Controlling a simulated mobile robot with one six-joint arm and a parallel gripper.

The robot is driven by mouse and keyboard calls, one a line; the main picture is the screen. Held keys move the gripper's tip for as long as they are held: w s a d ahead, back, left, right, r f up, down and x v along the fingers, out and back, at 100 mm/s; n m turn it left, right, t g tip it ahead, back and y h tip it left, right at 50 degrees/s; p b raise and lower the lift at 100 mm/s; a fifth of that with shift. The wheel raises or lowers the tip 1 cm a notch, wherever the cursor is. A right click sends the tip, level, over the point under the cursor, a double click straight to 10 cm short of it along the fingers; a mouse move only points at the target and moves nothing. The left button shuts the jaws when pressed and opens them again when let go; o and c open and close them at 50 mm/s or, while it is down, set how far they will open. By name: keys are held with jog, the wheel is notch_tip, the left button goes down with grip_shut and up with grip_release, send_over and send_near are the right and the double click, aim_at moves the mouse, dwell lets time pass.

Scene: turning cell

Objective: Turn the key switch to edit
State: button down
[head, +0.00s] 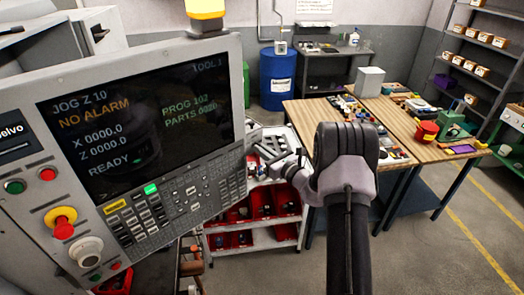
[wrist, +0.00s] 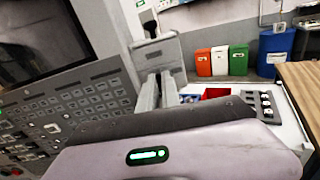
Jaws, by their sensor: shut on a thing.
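The machine control panel (head: 120,140) fills the left of the head view, its screen reading JOG Z 10 and NO ALARM. I cannot make out the key switch or its setting in either view. My gripper (head: 268,157) is just right of the panel's lower right edge, small and partly hidden by my arm. In the wrist view its two fingers (wrist: 160,90) reach forward, close together, to a grey flat-faced part (wrist: 158,54). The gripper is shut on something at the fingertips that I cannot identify. The panel's keypad (wrist: 70,115) is left of the fingers.
A red mushroom button (head: 63,229) and a white knob (head: 86,250) sit on the panel's lower left. A cart (head: 280,228) with red bins stands below my gripper. Wooden workbenches (head: 310,112) and a blue barrel (head: 277,78) stand behind. Floor is open at right.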

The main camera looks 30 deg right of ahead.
jog(key=m+p, duration=0.2)
jog(key=m, duration=1.5)
jog(key=shift+m, duration=0.3)
dwell(0.3)
jog(key=c, duration=1.6)
grip_release()
jog(key=shift+o, duration=0.2)
